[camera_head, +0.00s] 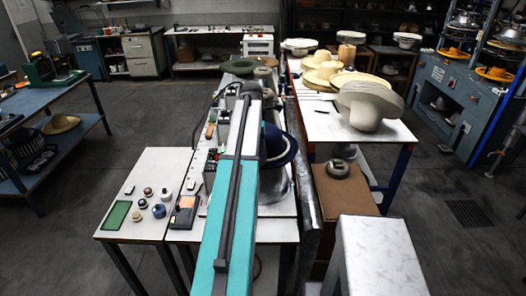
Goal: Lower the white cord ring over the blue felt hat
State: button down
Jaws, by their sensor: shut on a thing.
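The dark blue felt hat (289,152) sits on a silver metal form (273,190) at the middle of the picture. Its left part is hidden behind my teal and grey arm, which runs up the centre of the view.
At right, a bench carries pale hats and a large grey felt form (370,103). A grey metal box (378,250) stands front right.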

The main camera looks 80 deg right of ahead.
jog(key=shift+f, duration=0.3)
dwell(0.6)
jog(key=c, duration=1.6)
grip_release()
jog(key=shift+o, duration=0.2)
jog(key=shift+w+r+p, duration=0.15)
jog(key=shift+w+r, duration=0.05)
jog(key=shift+r, duration=1.7)
jog(key=shift+w+r+p, duration=0.15)
jog(key=shift+w+r, duration=0.05)
jog(key=shift+r, duration=1.65)
